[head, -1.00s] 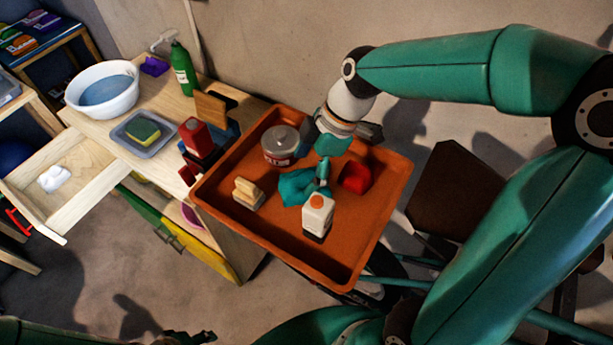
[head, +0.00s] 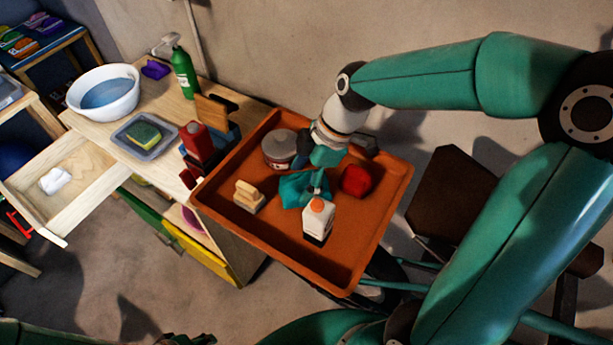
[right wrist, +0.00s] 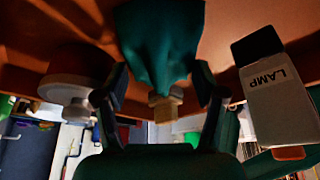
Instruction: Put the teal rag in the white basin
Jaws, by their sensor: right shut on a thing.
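My right gripper (head: 319,184) reaches down from above and is shut on the rag. In the right wrist view the rag (right wrist: 160,45) hangs between the two fingers (right wrist: 160,88). I cannot tell whether it is clear of the tray floor. The white basin (head: 104,92), blue inside, stands on the wooden workbench at the far left. Part of my left gripper (head: 195,339) shows at the bottom edge; its jaws are unclear.

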